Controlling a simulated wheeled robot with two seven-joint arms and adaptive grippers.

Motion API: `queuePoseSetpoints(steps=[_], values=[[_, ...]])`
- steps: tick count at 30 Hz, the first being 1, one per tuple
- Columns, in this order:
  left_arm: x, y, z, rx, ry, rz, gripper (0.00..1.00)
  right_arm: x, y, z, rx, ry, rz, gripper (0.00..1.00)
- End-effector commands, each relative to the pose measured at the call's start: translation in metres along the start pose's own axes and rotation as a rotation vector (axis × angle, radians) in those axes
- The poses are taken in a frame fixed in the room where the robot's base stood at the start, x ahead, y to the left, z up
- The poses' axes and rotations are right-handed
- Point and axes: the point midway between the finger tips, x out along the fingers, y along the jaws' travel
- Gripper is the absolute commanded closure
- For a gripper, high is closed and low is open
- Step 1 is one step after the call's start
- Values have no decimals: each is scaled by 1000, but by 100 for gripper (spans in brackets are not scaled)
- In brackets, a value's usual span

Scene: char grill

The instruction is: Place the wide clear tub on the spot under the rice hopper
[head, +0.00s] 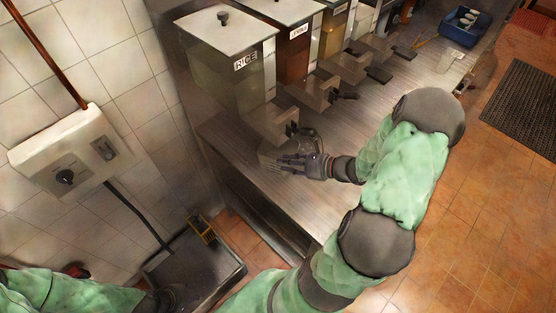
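The rice hopper (222,82) stands at the left end of the steel counter, with a RICE label and a dispensing spout (275,124) low on its front. A clear tub (270,159) is on or just above the counter below this spout, partly hidden by my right gripper. My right gripper (296,161) reaches in from the right with its dark fingers at the tub; whether they are closed on it or only beside it is unclear. My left gripper (174,296) is low at the left over a dark tray, dim and hard to make out.
More hoppers (295,62) with spouts line the counter (318,195) to the right. A small clear container (446,62) and a blue bin (465,27) stand at its far end. A dark tray (205,262) sits low at left, below a wall control box (70,155).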

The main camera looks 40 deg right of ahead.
Motion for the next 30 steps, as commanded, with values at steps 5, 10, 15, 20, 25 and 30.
queuePoseSetpoints(steps=[5,10,15,20,25,30], values=[[-6,2,0,0,0,0,60,-36,-1,0,2,3,-5,70],[-9,3,0,0,0,0,60,-60,-1,0,1,1,-4,70],[-10,4,0,0,0,0,60,-72,0,0,1,1,-1,70],[-10,4,0,0,0,0,60,-75,0,0,1,0,1,70],[-10,4,0,0,0,0,60,-75,0,0,0,0,1,70],[-10,4,0,0,0,0,60,-74,1,0,0,1,4,70]])
